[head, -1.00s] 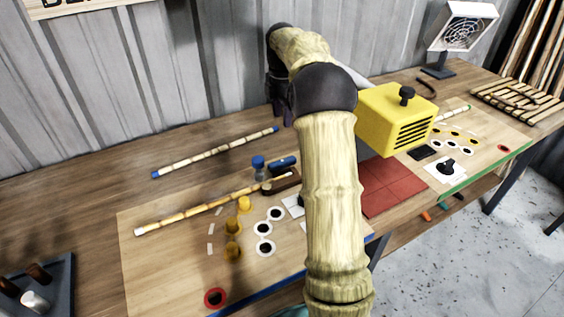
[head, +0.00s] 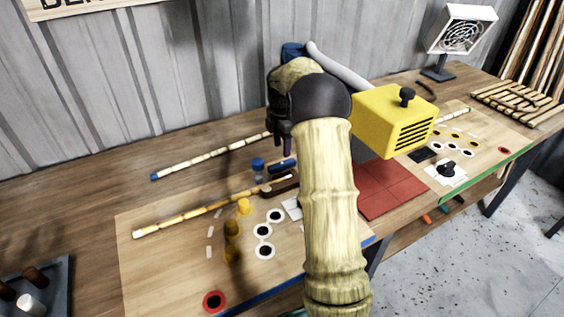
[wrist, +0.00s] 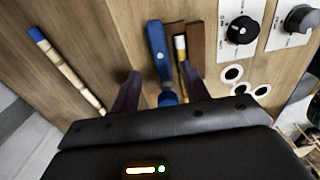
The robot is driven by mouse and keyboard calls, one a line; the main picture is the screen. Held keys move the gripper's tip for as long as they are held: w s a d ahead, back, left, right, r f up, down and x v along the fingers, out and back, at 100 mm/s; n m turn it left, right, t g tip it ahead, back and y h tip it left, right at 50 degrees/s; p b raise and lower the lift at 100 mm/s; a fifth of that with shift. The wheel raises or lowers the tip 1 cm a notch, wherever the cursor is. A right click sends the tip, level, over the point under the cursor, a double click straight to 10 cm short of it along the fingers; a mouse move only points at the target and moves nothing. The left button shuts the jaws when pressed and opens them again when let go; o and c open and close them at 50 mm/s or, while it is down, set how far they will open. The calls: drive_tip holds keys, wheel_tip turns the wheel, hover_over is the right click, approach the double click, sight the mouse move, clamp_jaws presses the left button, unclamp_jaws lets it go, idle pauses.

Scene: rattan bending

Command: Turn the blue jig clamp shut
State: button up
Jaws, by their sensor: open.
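The blue jig clamp has a blue lever (head: 283,165) at the back of the left work board; in the wrist view the lever (wrist: 158,52) lies beside the brown wooden block (wrist: 196,42), not across it. A blue round knob (head: 258,164) stands near it, and a blue knob (wrist: 168,99) shows between my fingers in the wrist view. A rattan pole (head: 190,212) has its end in the slot of the brown block. My gripper (head: 281,146) is open and empty above the clamp, fingers pointing down (wrist: 160,88). I cannot tell whether it touches the clamp.
A second rattan pole (head: 210,156) with blue ends lies behind the board. Yellow pegs (head: 243,206) and white-ringed holes (head: 264,231) are in front. A yellow box (head: 393,120) stands to the right beside red tiles (head: 388,190). Black dials (wrist: 242,30) sit near the block.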

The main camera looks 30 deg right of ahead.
sight(282, 163)
wheel_tip(282, 163, down, 7)
idle(0.3)
drive_tip(key=c, duration=1)
